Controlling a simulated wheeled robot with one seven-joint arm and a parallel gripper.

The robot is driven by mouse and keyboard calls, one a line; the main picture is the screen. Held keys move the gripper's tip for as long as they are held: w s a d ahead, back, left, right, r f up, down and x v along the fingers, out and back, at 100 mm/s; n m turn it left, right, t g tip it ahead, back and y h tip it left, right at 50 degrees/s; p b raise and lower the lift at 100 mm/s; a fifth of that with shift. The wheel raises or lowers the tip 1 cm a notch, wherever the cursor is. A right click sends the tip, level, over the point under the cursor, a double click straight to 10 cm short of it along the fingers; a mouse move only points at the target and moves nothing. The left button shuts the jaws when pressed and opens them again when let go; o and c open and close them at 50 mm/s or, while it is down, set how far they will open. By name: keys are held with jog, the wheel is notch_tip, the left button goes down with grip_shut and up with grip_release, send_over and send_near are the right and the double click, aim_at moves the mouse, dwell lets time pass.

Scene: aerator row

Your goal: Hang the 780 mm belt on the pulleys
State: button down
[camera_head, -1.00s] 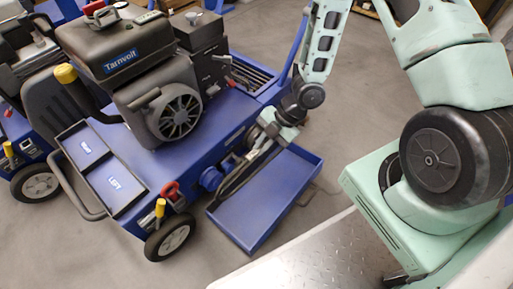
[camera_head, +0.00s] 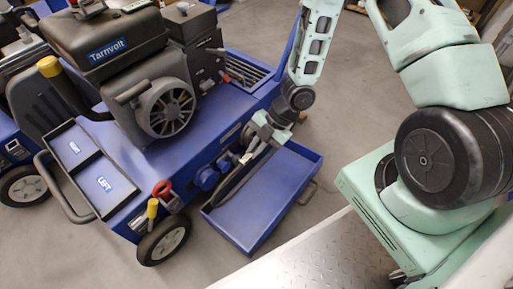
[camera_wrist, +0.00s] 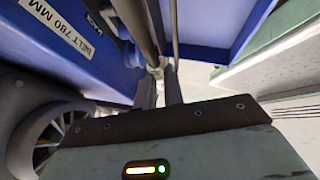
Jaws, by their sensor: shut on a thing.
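My gripper (camera_head: 254,150) hangs at the right side of the blue aerator (camera_head: 185,158), just above a blue tray (camera_head: 262,208). In the wrist view its two fingers (camera_wrist: 160,72) are close together. They are shut on the belt (camera_wrist: 140,25), a dark band running away from the fingertips. In the head view the belt (camera_head: 233,182) slants down and left from the gripper along the machine's side. A label (camera_wrist: 62,27) reading "BELT 780 MM" is on the blue panel. A round blue part (camera_head: 207,178) sticks out beside the belt. I cannot clearly make out the pulleys.
The engine (camera_head: 150,75) marked Tarnvolt sits on top of the aerator. Two black trays (camera_head: 104,184) marked RIGHT and LEFT, a red handle (camera_head: 162,188) and a yellow handle (camera_head: 152,208) are at its front corner. A second machine (camera_head: 12,150) stands left. Bare floor lies in front.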

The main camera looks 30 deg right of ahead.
jog(key=w+f, duration=0.1)
jog(key=w+a+f+b, duration=0.1)
jog(key=f, duration=0.1)
jog(key=w+f+b, duration=0.1)
jog(key=shift+w+a+f, duration=0.2)
jog(key=shift+w+f, duration=0.05)
jog(key=shift+f, duration=0.05)
dwell(0.7)
jog(key=shift+d+p, duration=0.1)
jog(key=shift+p, duration=0.8)
dwell(0.7)
jog(key=shift+w+r, duration=0.1)
jog(key=shift+w, duration=0.1)
jog(key=shift+w+a+p, duration=0.4)
jog(key=shift+w+p, duration=0.35)
jog(key=shift+w, duration=0.1)
jog(key=shift+w+a+p, duration=0.35)
jog(key=shift+w+p, duration=0.4)
jog(key=shift+w, duration=0.15)
jog(key=shift+w+a+p, duration=0.4)
jog(key=shift+w+p, duration=0.35)
jog(key=shift+w, duration=0.1)
jog(key=shift+f, duration=0.45)
dwell(0.7)
